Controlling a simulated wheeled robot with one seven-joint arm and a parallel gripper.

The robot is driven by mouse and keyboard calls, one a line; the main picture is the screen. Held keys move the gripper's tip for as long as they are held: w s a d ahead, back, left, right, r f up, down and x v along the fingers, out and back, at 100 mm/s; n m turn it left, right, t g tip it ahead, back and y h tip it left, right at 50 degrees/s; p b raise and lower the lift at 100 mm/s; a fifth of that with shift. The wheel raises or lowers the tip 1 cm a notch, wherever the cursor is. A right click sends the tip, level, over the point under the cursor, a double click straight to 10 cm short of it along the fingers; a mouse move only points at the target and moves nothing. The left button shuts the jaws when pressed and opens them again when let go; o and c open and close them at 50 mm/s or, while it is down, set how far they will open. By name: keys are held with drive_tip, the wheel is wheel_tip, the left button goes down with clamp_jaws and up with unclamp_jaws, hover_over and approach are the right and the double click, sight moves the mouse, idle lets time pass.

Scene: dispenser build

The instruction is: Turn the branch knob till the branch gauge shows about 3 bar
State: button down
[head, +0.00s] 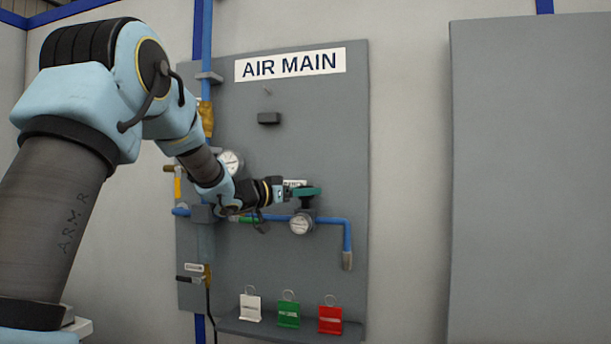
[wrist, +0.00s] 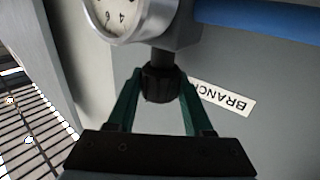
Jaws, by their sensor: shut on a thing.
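The branch knob (wrist: 161,84) is black and ribbed. In the wrist view it sits between the green fingers of my gripper (wrist: 160,92), which is shut on it. In the head view my gripper (head: 306,191) is at the knob, above the branch gauge (head: 300,225), and its fingers hide much of the knob. The round branch gauge (wrist: 128,12) is cut off at the top of the wrist view. Some numerals show there, but I cannot read its needle in either view. A BRANCH label (wrist: 224,97) appears upside down beside the knob in the wrist view.
A grey AIR MAIN panel (head: 320,115) carries another gauge (head: 231,162), partly behind my arm, and blue pipes (head: 330,220). White (head: 250,308), green (head: 288,314) and red (head: 330,319) tags stand on the low shelf. A plain grey panel (head: 530,180) is at the right.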

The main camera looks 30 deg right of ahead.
drive_tip(key=shift+m+g+p, duration=0.7)
drive_tip(key=shift+g+p, duration=0.35)
drive_tip(key=shift+g, duration=0.05)
drive_tip(key=shift+f+m+g+p, duration=0.15)
drive_tip(key=shift+m+g+p, duration=0.15)
drive_tip(key=shift+g+p, duration=0.15)
drive_tip(key=c, duration=0.6)
unclamp_jaws()
drive_tip(key=shift+d, duration=0.1)
drive_tip(key=a+b, duration=0.2)
drive_tip(key=a, duration=0.3)
drive_tip(key=a+b, duration=0.1)
drive_tip(key=a, duration=0.5)
drive_tip(key=shift+s+b, duration=0.2)
drive_tip(key=shift+b, duration=0.2)
